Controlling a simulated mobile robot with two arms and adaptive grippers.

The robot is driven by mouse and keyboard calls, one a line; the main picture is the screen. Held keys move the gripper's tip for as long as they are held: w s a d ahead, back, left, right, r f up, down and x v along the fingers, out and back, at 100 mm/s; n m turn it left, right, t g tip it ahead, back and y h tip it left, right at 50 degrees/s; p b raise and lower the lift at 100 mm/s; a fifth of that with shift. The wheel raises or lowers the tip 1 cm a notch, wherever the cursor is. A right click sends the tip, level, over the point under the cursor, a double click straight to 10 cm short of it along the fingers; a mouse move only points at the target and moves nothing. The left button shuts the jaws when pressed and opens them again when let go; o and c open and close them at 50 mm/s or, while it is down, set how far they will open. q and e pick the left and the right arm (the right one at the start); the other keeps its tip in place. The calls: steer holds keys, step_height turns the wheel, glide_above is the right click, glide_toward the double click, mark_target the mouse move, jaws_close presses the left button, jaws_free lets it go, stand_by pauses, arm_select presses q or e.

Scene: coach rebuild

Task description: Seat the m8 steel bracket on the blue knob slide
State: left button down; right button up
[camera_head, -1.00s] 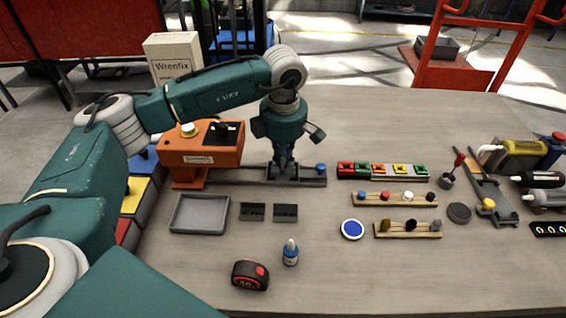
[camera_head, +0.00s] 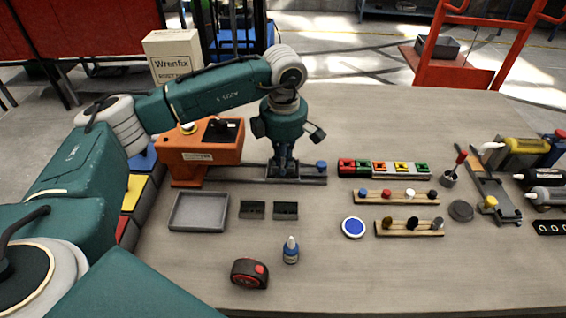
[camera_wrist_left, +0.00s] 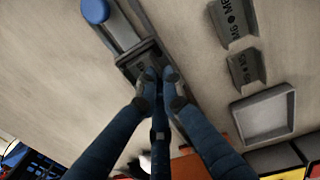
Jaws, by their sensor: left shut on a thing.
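My left gripper (camera_head: 283,168) points down over the dark slide rail (camera_head: 312,181), between the orange machine and the blue knob (camera_head: 321,165). In the left wrist view its fingertips (camera_wrist_left: 160,78) are shut on a dark steel bracket (camera_wrist_left: 143,60), mostly covered by the fingers. The bracket lies over the slide, in line with it, close to the blue knob (camera_wrist_left: 95,10). I cannot tell whether it rests fully on the slide. Two other dark brackets (camera_head: 252,210) (camera_head: 286,211) stand on the table. One shows an M6 mark in the left wrist view (camera_wrist_left: 233,22). My right gripper is out of view.
The orange machine (camera_head: 200,150) stands at the slide's left end. A grey tray (camera_head: 176,226) is in front of it. A row of coloured blocks (camera_head: 384,168) is to the right. The table's front middle is mostly clear.

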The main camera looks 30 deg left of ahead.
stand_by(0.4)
arm_select(q)
steer(key=shift+f+b, duration=0.3)
steer(key=shift+b, duration=0.2)
stand_by(0.7)
steer(key=c, duration=1.4)
jaws_free()
steer(key=shift+c, duration=0.2)
steer(key=shift+r+p, duration=1.65)
steer(key=shift+r, duration=1.4)
